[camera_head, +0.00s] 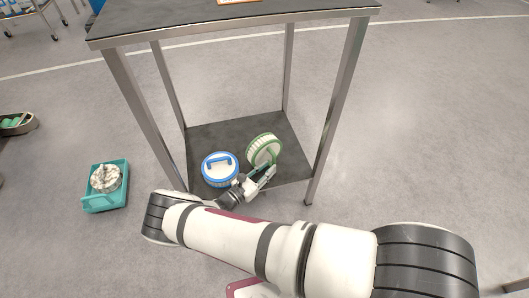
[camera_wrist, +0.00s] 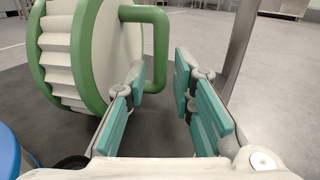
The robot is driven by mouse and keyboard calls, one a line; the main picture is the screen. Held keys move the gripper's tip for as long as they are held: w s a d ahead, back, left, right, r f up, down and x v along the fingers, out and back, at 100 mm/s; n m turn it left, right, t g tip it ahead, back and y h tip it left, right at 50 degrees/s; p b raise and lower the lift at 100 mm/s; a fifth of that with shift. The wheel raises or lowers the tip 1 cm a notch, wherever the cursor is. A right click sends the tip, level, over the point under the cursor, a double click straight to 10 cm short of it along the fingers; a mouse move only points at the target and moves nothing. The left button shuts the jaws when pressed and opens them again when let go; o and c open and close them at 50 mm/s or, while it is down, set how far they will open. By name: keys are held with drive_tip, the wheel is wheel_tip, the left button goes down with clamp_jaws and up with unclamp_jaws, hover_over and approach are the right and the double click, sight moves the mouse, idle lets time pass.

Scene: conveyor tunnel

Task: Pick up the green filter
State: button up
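The green filter (camera_head: 264,149) stands on its edge on the lower shelf of the table, a pale pleated disc with green rims. In the wrist view the green filter (camera_wrist: 98,50) fills the upper left, and its green handle (camera_wrist: 159,48) sticks out to the right. My gripper (camera_head: 264,177) is low at the shelf's front, just in front of the filter. In the wrist view my gripper (camera_wrist: 161,75) is open, its teal-padded fingers on either side of the handle's line of sight. I cannot tell whether the handle lies fully between the fingertips; I see no grip on it.
A blue filter (camera_head: 220,169) with a blue handle lies left of the green one; its edge (camera_wrist: 9,155) shows in the wrist view. The dark lower shelf (camera_head: 225,130) sits between metal table legs (camera_head: 337,110). A teal tray (camera_head: 103,207) stands on the floor at left.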

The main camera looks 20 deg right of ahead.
sight(275, 157)
drive_tip(key=x, duration=0.1)
drive_tip(key=b+x, duration=0.1)
drive_tip(key=x, duration=0.2)
drive_tip(key=shift+d+r, duration=0.15)
drive_tip(key=shift+r, duration=0.15)
clamp_jaws()
drive_tip(key=shift+r, duration=0.2)
drive_tip(key=shift+r+p, duration=0.35)
drive_tip(key=shift+r, duration=0.25)
drive_tip(key=shift+s+r+p, duration=0.25)
drive_tip(key=shift+r+p, duration=0.3)
drive_tip(key=shift+r, duration=0.05)
drive_tip(key=shift+s+r+p, duration=0.25)
drive_tip(key=shift+r+p, duration=0.25)
drive_tip(key=shift+r, duration=0.1)
drive_tip(key=s+r+p, duration=0.1)
drive_tip(key=s+p, duration=0.4)
drive_tip(key=s, duration=1)
drive_tip(key=shift+d, duration=0.25)
